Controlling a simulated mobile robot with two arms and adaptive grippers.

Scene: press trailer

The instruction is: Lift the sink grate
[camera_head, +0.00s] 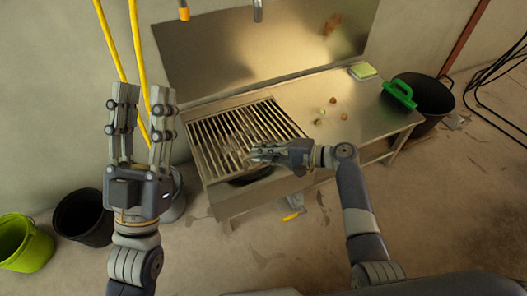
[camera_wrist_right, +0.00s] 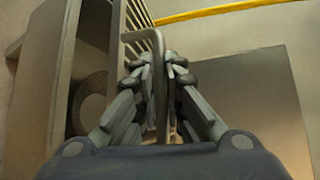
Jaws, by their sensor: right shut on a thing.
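The sink grate (camera_head: 232,132), a metal frame of parallel bars, covers most of the sink basin at the left end of the steel counter. Part of the dark basin shows uncovered at its front. My right gripper (camera_head: 258,153) is at the grate's front right part. In the right wrist view its fingers (camera_wrist_right: 158,65) are shut on a bent metal rod of the grate (camera_wrist_right: 153,37), and the round drain (camera_wrist_right: 91,102) shows in the basin to the left. How far the grate is raised is unclear. My left gripper (camera_head: 142,112) is upright, open and empty, left of the sink.
Black (camera_head: 84,218) and lime (camera_head: 24,243) buckets stand at left. Yellow hoses (camera_head: 137,52) hang behind my left gripper.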

